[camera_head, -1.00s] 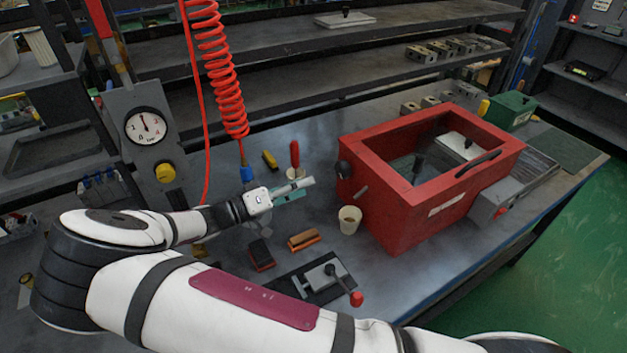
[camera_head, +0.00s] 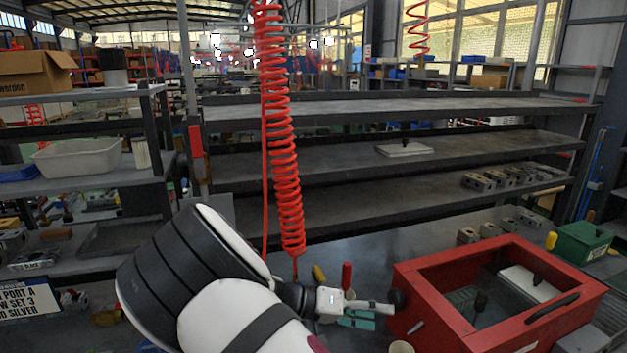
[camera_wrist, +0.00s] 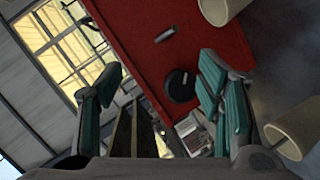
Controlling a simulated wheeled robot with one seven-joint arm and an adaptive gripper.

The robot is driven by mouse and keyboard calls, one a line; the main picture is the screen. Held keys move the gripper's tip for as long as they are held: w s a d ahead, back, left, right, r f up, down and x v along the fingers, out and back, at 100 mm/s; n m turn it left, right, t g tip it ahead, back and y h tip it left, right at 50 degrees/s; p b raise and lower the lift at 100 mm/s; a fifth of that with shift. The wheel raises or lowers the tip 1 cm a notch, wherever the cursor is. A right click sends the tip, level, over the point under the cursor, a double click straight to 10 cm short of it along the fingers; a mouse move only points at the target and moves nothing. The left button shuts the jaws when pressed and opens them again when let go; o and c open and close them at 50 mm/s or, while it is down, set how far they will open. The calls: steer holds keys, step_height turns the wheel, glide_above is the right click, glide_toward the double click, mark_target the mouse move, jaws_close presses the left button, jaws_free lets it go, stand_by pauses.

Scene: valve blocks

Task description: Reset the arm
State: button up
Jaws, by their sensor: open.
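My gripper (camera_head: 362,314) is over the workbench, just left of the red box (camera_head: 436,313) in the head view. In the wrist view my gripper (camera_wrist: 160,100) has its two teal-padded fingers spread wide apart, with nothing between them. The red box's side wall (camera_wrist: 200,35) with a round black knob (camera_wrist: 181,86) lies beyond the fingers in the wrist view. My white arm with black bands fills the lower left of the head view.
A red coiled hose (camera_head: 287,180) hangs behind my arm. A beige cup (camera_head: 401,347) stands by the red box, and a red-handled tool (camera_head: 346,275) stands behind my gripper. Shelves (camera_head: 330,170) hold a plate and several metal blocks. A green box (camera_head: 583,243) sits at the right.

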steer(key=s+d+r+n+t+y, duration=0.2)
steer(key=s+r+y, duration=0.5)
steer(key=s+r, duration=0.4)
steer(key=s+d+r+n+t+y, duration=0.2)
steer(key=s+d+r+y, duration=0.2)
steer(key=s+r+y, duration=0.3)
steer(key=s+r, duration=0.4)
steer(key=s, duration=0.4)
steer(key=shift+s+d+n, duration=0.2)
steer(key=shift+s+n, duration=0.1)
steer(key=shift+n, duration=0.1)
